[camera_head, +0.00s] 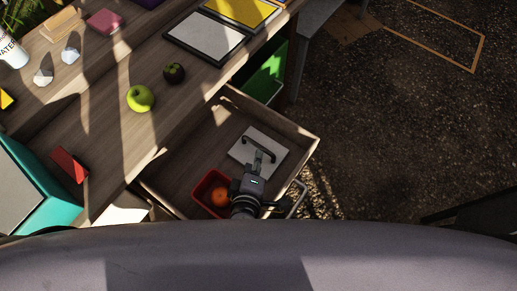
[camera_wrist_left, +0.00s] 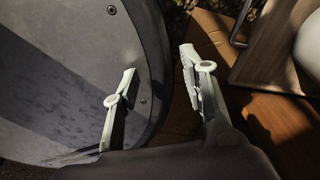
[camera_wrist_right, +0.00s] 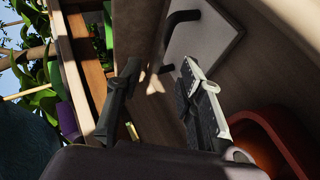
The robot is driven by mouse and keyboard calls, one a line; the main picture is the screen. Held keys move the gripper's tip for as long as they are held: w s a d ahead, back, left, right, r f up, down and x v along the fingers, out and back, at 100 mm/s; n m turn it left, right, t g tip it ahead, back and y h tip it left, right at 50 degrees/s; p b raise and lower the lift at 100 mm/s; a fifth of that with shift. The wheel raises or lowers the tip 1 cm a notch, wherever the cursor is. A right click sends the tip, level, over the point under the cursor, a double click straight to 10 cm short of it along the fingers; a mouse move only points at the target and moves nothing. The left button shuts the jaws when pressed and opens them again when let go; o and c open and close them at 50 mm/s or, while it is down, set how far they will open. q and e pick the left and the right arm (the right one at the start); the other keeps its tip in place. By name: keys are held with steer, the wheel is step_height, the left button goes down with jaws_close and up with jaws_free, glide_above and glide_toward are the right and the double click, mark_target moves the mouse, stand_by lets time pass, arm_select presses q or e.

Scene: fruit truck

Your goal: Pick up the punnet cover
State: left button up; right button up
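The punnet cover (camera_head: 245,148) is a pale square plate with a dark bar handle, lying in the open drawer; it also shows at the top of the right wrist view (camera_wrist_right: 215,45). My right gripper (camera_head: 260,160) is over the drawer, close to the handle. In the right wrist view its fingers (camera_wrist_right: 160,68) are spread, with the handle just beyond them and nothing between them. A red punnet (camera_head: 201,189) with an orange fruit (camera_head: 220,196) sits beside the cover. My left gripper (camera_wrist_left: 157,63) is open and empty, outside the head view.
The drawer's wooden walls (camera_head: 270,112) surround the cover and punnet. On the table are a green apple (camera_head: 140,98), a dark fruit (camera_head: 174,73), a red wedge (camera_head: 69,164) and a teal box (camera_head: 40,205). A green crate (camera_head: 266,77) stands beyond the drawer.

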mark_target(259, 147)
steer(key=shift+x, duration=0.9)
steer(key=shift+w+f, duration=0.2)
steer(key=shift+w, duration=0.15)
steer(key=shift+w+d+f, duration=0.1)
steer(key=shift+w+f, duration=0.15)
steer(key=shift+w, duration=0.1)
steer(key=x, duration=0.3)
steer(key=shift+w+f, duration=0.2)
steer(key=shift+w, duration=0.05)
steer(key=shift+w+f, duration=0.35)
steer(key=shift+w, duration=0.15)
arm_select(q)
steer(key=shift+w, duration=0.85)
arm_select(e)
steer(key=shift+c, duration=0.5)
jaws_close()
